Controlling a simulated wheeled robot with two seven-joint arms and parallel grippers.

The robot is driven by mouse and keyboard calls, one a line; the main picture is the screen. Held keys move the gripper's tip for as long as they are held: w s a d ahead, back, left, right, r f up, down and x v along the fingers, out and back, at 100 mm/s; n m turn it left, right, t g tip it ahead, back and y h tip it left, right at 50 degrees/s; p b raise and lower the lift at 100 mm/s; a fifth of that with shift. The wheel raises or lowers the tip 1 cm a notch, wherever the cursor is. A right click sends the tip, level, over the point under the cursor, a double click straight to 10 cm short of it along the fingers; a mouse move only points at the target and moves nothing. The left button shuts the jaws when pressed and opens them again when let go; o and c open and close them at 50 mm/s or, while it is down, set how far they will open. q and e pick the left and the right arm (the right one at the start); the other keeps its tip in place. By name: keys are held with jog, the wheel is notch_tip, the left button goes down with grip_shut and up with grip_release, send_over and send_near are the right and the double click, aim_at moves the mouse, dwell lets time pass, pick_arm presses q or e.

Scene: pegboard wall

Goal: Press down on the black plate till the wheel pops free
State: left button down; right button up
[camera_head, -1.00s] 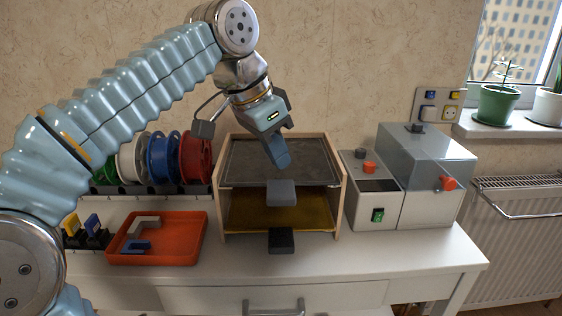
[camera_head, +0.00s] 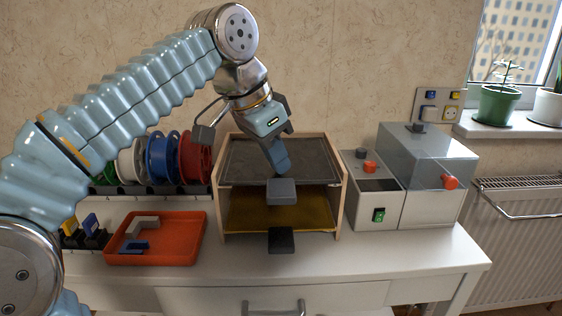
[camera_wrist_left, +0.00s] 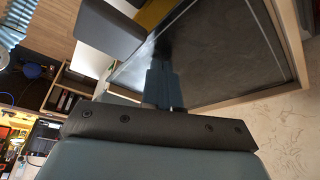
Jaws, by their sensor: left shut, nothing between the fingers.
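The black plate (camera_head: 250,160) lies flat as the top shelf of a small wooden-sided frame on the table. It also fills much of the left wrist view (camera_wrist_left: 225,55). A grey block (camera_head: 281,191) sticks out at its front edge. My left gripper (camera_head: 282,171) points down over the front part of the plate, just behind the grey block. Its fingers are shut and empty; the joined fingertips also show in the left wrist view (camera_wrist_left: 161,72). I cannot tell whether they touch the plate. No wheel can be made out at the plate. My right gripper is not in view.
Below the plate is a yellowish shelf (camera_head: 255,212) with a black block (camera_head: 281,240) at its front. A red tray (camera_head: 180,248) and several spools (camera_head: 195,157) are at left. A grey-white machine (camera_head: 425,190) stands at right. The front table strip is clear.

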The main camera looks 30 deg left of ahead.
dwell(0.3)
pick_arm(q)
notch_tip(320, 180, up, 3)
jog(key=p, duration=0.3)
jog(key=shift+f, duration=0.1)
notch_tip(320, 180, up, 2)
jog(key=shift+r, duration=1.05)
